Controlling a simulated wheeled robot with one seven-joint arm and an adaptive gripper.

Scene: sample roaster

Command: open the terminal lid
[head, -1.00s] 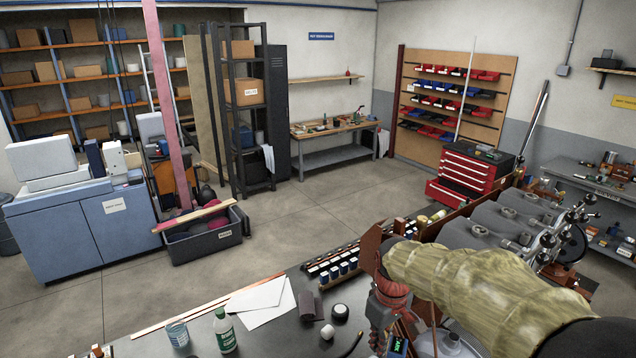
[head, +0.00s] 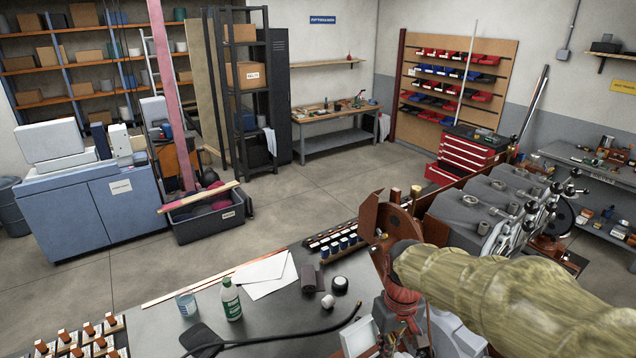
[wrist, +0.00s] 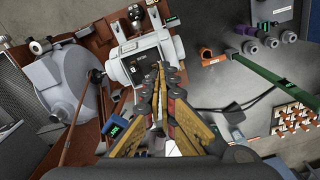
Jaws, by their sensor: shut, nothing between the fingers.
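In the wrist view a light grey box with a dark label (wrist: 137,68) sits on the brown machine frame. It looks like the terminal box with its lid, and the lid appears closed. My gripper (wrist: 161,68) is shut and empty, with its fingertips together in front of the box face. I cannot tell whether they touch it. The fingers cover part of its right and lower sides. In the head view a pale box (head: 358,336) shows at the bottom edge; I cannot tell if it is the same box. My gripper does not show clearly there.
A rounded grey housing (wrist: 72,84) lies left of the box in the wrist view. In the head view a tan wrapped duct-like form (head: 500,292) blocks the lower right. A green-labelled bottle (head: 231,300) stands on the bench.

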